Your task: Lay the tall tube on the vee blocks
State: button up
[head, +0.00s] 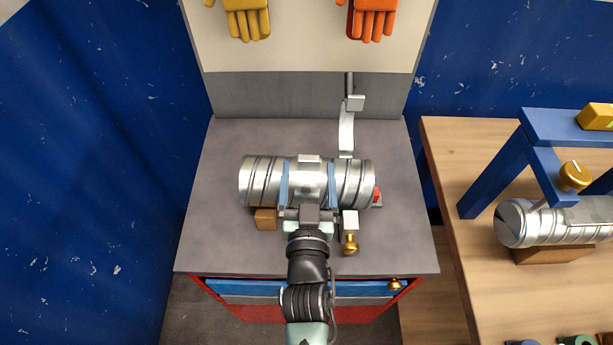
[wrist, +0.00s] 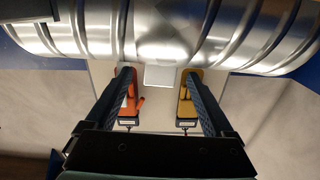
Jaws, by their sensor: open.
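A silver spiral tube (head: 259,181) lies on its side across the grey bench, left to right. It also spans the top of the wrist view (wrist: 105,30). A brown wooden block (head: 265,219) shows under its front left side; whether it is a vee block I cannot tell. A silver piece with a brass knob (head: 350,241) stands at its front right. My gripper (head: 309,185) is open, its two blue fingers spaced apart along the tube, with a pale tab or band between them. The fingers also show in the wrist view (wrist: 160,72). Contact with the tube is unclear.
At right, a wooden table (head: 460,150) holds a blue frame (head: 497,175) and another spiral tube (head: 523,222).

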aim_at(308, 166)
jog(key=shift+w, duration=1.5)
grip_shut()
jog(key=shift+r, duration=0.15)
